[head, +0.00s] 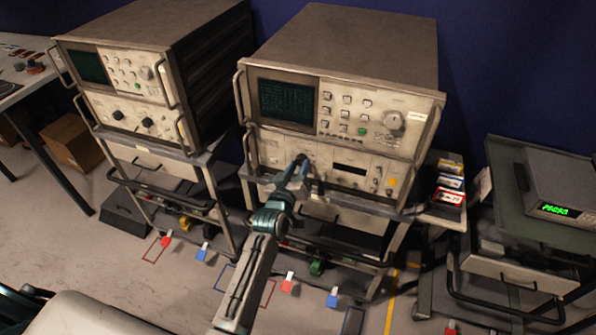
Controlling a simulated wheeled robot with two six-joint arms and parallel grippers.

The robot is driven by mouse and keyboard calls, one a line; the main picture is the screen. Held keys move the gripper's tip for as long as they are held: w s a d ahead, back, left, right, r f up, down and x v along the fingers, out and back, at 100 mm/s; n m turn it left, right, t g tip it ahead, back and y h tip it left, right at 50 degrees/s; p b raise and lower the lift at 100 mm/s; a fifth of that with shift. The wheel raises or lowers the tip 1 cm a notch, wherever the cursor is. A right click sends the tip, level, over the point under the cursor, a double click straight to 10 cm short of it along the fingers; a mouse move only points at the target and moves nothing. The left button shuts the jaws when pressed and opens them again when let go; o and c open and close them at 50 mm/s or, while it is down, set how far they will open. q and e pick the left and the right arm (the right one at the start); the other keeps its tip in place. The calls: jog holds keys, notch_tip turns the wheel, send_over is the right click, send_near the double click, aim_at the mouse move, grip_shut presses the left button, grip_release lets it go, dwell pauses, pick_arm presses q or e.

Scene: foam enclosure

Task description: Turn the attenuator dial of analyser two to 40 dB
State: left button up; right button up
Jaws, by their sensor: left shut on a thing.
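An analyser (345,110) stands on a cart in the middle of the head view, with a dark green screen, rows of buttons and a large round knob at upper right. No number on it is readable to me. My left gripper (302,166) is at its lower front panel, left of the dark display slot. It is shut on a dial there, which the fingers almost wholly hide. The dial's pointer and scale cannot be read. A similar analyser (125,85) stands to the left, with two dark knobs on its lower panel. My right gripper is not in view.
Handles flank the middle analyser's panel. A side shelf holds small boxes (450,182) on its right. A cart (510,215) with a green-lit instrument (565,190) stands at far right. Coloured tags and floor outlines lie below. A table (20,85) is at far left.

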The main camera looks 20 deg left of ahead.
pick_arm(q)
jog(key=shift+f+m, duration=0.1)
jog(key=shift+m, duration=0.5)
jog(key=o, duration=1)
jog(key=shift+c, duration=0.2)
jog(key=shift+b, duration=0.3)
jog(key=shift+s, duration=0.25)
jog(key=s+b, duration=0.3)
jog(key=s, duration=0.7)
jog(key=shift+s+a, duration=0.15)
jog(key=shift+a, duration=0.05)
